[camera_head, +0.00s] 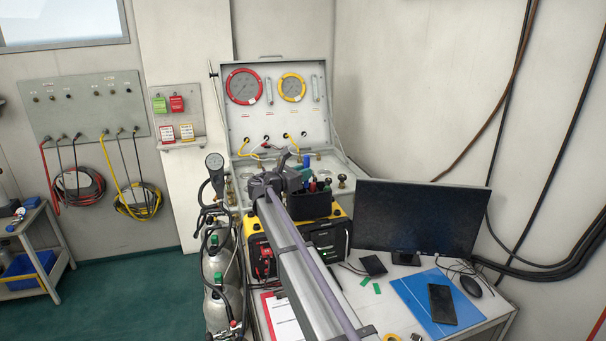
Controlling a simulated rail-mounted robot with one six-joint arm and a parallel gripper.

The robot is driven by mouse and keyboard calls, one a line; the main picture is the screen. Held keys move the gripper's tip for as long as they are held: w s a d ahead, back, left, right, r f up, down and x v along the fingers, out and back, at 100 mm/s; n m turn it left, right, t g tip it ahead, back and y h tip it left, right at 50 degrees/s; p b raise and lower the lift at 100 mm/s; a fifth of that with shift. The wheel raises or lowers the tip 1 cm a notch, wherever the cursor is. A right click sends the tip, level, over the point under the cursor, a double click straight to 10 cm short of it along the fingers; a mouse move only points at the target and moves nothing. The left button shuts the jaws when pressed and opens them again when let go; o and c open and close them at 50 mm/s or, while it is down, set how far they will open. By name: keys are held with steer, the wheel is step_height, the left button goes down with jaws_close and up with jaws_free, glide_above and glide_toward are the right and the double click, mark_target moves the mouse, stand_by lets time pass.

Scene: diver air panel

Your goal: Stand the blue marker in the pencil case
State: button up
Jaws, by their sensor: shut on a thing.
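The blue marker (307,164) is roughly upright, just right of my gripper (298,175), above the back of the pencil case. My gripper is shut on it; the fingertips are small and partly hidden by my own arm. The pencil case (311,207) is a dark open box on top of the yellow and black unit. Several other pens, with red and green among their colours, stand in it. Whether the blue marker's lower end is inside the case or behind it, I cannot tell.
The open grey panel case (330,128) with red and yellow gauges stands behind. A yellow and black unit (338,222) is under the pencil case. A monitor (420,215) stands to the right, gas cylinders (219,275) to the left. A blue folder (415,300) lies on the desk.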

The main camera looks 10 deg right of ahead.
steer(key=shift+f, duration=0.15)
steer(key=shift+f+b, duration=0.2)
steer(key=shift+b, duration=0.1)
steer(key=shift+f, duration=0.15)
steer(key=shift+f+b, duration=0.85)
steer(key=shift+b, duration=0.15)
steer(key=shift+f+b, duration=0.3)
steer(key=shift+s, duration=0.1)
